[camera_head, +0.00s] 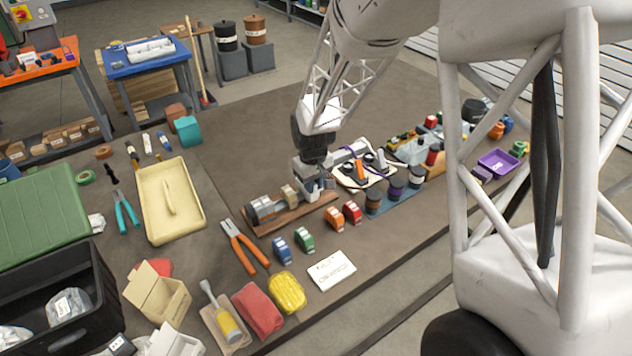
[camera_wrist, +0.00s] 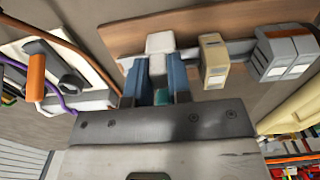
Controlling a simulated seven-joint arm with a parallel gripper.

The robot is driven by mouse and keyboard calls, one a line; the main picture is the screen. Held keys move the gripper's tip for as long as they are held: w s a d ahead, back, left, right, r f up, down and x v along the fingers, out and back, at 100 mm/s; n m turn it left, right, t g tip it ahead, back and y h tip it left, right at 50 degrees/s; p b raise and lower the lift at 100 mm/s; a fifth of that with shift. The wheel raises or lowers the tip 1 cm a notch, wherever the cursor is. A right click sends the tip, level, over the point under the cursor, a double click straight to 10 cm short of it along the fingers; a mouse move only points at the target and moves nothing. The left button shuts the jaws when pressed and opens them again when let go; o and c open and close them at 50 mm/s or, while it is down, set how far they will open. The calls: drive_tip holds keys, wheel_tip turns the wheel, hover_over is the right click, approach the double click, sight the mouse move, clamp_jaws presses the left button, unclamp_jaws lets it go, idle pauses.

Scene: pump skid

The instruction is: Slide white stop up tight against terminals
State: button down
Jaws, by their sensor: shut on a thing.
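My gripper (camera_head: 312,188) is over the wooden board (camera_head: 325,203). In the wrist view its blue-lined fingers (camera_wrist: 160,68) are shut on a small white block, the white stop (camera_wrist: 160,43), which sits at the rail's line. A beige block (camera_wrist: 213,60) stands on the rail (camera_wrist: 240,50) beside the gripper, apart from the stop. Past it are the grey terminals (camera_wrist: 287,52), with bare rail between. In the head view the grey terminals (camera_head: 262,208) are at the board's left end and the beige block (camera_head: 289,195) is between them and my gripper. The fingers mostly hide the stop there.
Orange-handled pliers (camera_head: 238,245) lie left of the board. Blue (camera_head: 281,249), green (camera_head: 304,239), orange (camera_head: 334,218) and red (camera_head: 352,211) small blocks stand in front. A white panel with an orange-handled tool (camera_head: 360,170) is close behind on the right.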

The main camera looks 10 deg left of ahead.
drive_tip(key=c, duration=1)
unclamp_jaws()
drive_tip(key=shift+c, duration=0.2)
drive_tip(key=shift+r, duration=0.2)
drive_tip(key=shift+r, duration=3.75)
